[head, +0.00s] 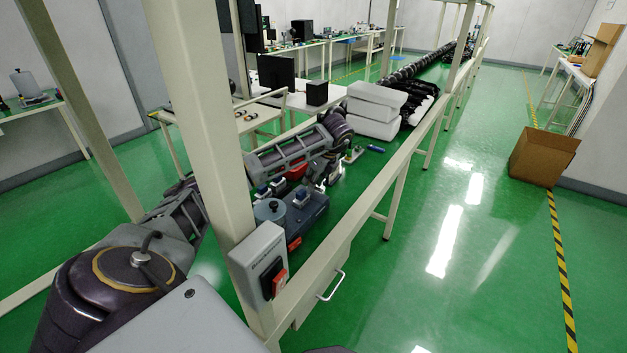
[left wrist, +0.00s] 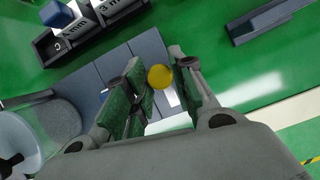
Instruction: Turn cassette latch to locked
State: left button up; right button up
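My left gripper (head: 324,168) reaches over the bench beside a slate-blue housing (head: 310,212). In the left wrist view the gripper (left wrist: 162,92) has two green-padded fingers standing apart. A round yellow part (left wrist: 160,76) shows in the gap between them, with a slate panel (left wrist: 112,66) behind it and a small pale piece beside it. I cannot tell whether the pads touch the yellow part, or whether it is the cassette latch. No locked or unlocked marking is legible. My right gripper is not in view.
A dark rack (left wrist: 84,36) of labelled blocks and a slate tray (left wrist: 268,20) lie on the green surface. A grey round container (head: 269,211) stands by the housing. A post carries a switch box (head: 259,262). White packs (head: 374,108) lie farther along the bench.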

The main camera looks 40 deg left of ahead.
pick_arm(q)
jog(key=c, duration=0.4)
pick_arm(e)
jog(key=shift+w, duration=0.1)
